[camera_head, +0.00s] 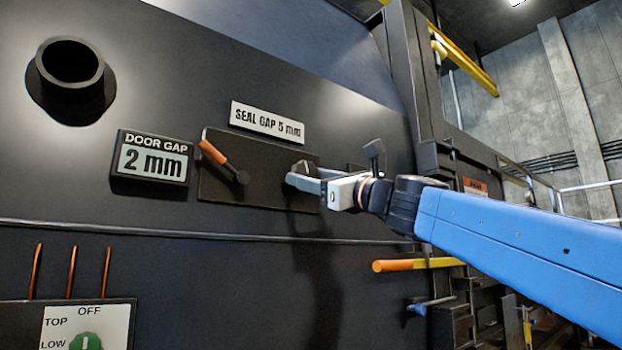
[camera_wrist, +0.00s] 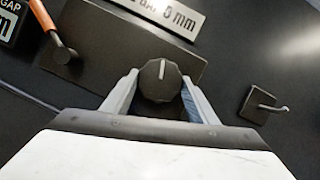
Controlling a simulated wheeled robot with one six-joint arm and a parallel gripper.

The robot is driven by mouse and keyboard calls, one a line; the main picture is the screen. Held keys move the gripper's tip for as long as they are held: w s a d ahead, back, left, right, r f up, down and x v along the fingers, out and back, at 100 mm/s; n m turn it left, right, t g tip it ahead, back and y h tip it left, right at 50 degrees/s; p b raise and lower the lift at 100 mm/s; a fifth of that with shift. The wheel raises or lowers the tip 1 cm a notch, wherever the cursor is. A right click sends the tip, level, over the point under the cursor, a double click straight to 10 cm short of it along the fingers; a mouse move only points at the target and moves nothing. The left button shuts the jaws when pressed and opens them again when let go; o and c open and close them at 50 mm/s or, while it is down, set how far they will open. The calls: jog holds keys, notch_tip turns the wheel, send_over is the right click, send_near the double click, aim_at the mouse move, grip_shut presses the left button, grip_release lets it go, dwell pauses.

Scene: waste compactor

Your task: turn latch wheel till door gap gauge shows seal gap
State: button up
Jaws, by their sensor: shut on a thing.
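The door gap gauge (camera_head: 153,159) on the dark panel reads 2 mm. A plate (camera_head: 267,121) to its upper right reads SEAL GAP 5 mm, and it is partly cut off in the wrist view (camera_wrist: 165,12). The latch wheel appears as a round black knob (camera_wrist: 160,80) with a white line pointing almost straight up. It sits on a dark rectangular plate right of the gauge. My gripper (camera_head: 302,176) is shut on this knob, with one finger on each side in the wrist view. In the head view my fingers mostly hide the knob.
An orange-handled lever (camera_head: 222,162) stands left of the knob on the same plate. A small dark fitting (camera_wrist: 264,106) is to the right. A control box with a green knob (camera_head: 87,342) is at the lower left. An orange-yellow bar (camera_head: 415,264) juts out below my arm.

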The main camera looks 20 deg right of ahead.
jog(key=n+g+y, duration=0.1)
jog(key=n, duration=0.2)
jog(key=n+g+y, duration=0.1)
jog(key=n, duration=0.2)
jog(key=n+g, duration=0.1)
jog(key=n, duration=0.1)
jog(key=shift+w+d+r+n+y, duration=0.1)
jog(key=shift+d+r+n+y, duration=0.1)
jog(key=shift+n+y, duration=0.2)
jog(key=n+g, duration=0.2)
jog(key=n, duration=0.2)
jog(key=n+g, duration=0.1)
jog(key=n, duration=0.2)
jog(key=shift+r+n, duration=0.15)
jog(key=shift+n, duration=0.25)
jog(key=n+g+h, duration=0.1)
jog(key=n, duration=0.3)
jog(key=shift+r+h, duration=0.15)
jog(key=shift+h, duration=0.25)
jog(key=n+g+h, duration=0.1)
jog(key=n, duration=0.2)
jog(key=shift+r+n+h, duration=0.1)
jog(key=shift+n+h, duration=0.2)
jog(key=shift+h, duration=0.1)
jog(key=o, duration=1)
